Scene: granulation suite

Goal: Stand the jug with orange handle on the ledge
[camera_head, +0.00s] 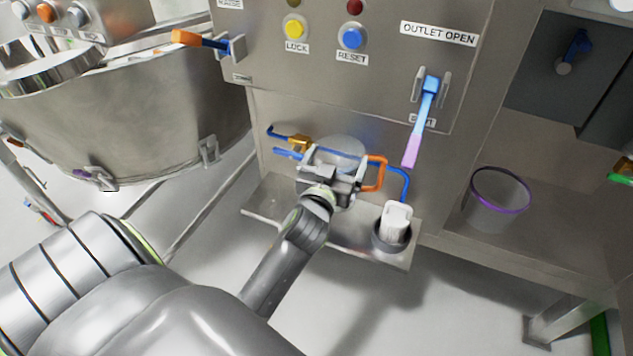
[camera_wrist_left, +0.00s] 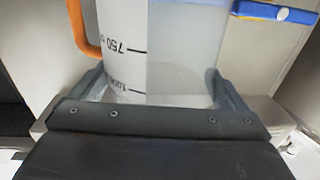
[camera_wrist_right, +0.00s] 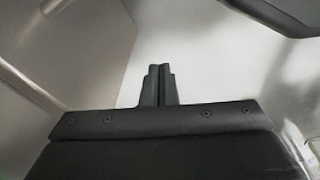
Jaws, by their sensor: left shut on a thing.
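The jug with the orange handle is clear, with a graduated scale. In the head view its orange handle (camera_head: 377,173) shows right of my left gripper (camera_head: 333,172), and the gripper hides much of its body. In the left wrist view the jug (camera_wrist_left: 165,55) stands between the two fingers, with the handle at upper left. My left gripper is shut on the jug. The ledge (camera_head: 352,238) is a steel shelf on the front of the machine; the jug is over it, and I cannot tell whether its base touches. My right gripper (camera_wrist_right: 157,86) has its fingers together and empty.
A grey cup (camera_head: 391,236) with a white item (camera_head: 396,218) sits at the ledge's right end. Blue pipework (camera_head: 405,184) and a blue lever (camera_head: 425,110) are close by. A purple-rimmed clear container (camera_head: 498,198) stands on the shelf at right. A large steel vessel (camera_head: 130,125) is at left.

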